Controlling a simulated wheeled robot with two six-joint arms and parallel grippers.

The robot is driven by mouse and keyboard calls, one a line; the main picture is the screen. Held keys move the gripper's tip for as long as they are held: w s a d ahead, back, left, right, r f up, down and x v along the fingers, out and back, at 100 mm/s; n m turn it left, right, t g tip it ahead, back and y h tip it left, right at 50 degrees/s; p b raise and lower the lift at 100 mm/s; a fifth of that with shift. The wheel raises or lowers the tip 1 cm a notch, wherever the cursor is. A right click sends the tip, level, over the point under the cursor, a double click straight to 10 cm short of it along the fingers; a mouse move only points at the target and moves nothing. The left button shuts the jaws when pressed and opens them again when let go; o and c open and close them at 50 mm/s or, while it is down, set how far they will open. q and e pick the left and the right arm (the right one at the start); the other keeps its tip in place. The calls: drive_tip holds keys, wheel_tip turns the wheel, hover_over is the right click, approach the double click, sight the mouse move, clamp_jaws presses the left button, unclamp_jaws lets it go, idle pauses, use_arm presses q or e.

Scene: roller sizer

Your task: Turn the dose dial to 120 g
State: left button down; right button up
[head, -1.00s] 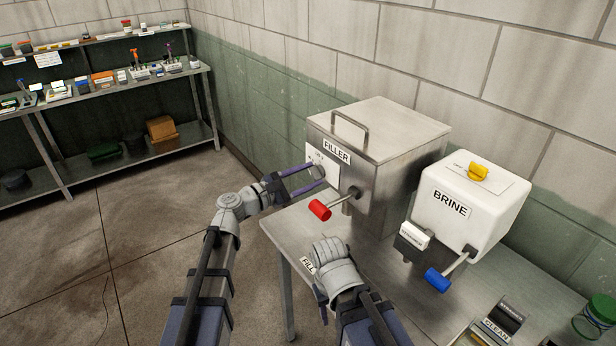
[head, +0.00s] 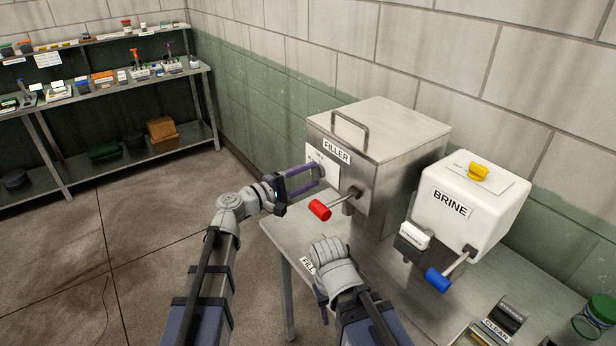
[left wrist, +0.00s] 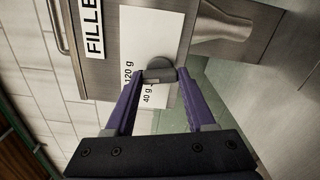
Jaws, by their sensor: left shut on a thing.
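The steel filler (head: 395,165) stands on the table with a white dose plate on its front. The dose dial (left wrist: 160,70), a small dark grey knob, sits on that plate in the left wrist view. The marks "120 g" (left wrist: 130,79) and "40 g" (left wrist: 148,96) show beside it; I cannot tell which mark it points to. My left gripper (head: 320,175) is shut on the dial, one purple finger on each side; it also shows in the left wrist view (left wrist: 160,78). My right gripper (head: 321,296) hangs low before the table, its fingers mostly hidden by its wrist.
A red-handled lever (head: 320,210) sticks out of the filler close to my left gripper. A white brine box (head: 470,215) with a yellow knob and a blue-handled lever (head: 437,280) stands to the right. A loaded shelf (head: 100,85) is at the back left. The floor between is clear.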

idle(0.6)
use_arm(q)
drive_tip(key=shift+c, duration=1.2)
unclamp_jaws()
drive_tip(key=v, duration=0.8)
drive_tip(key=shift+d, duration=0.1)
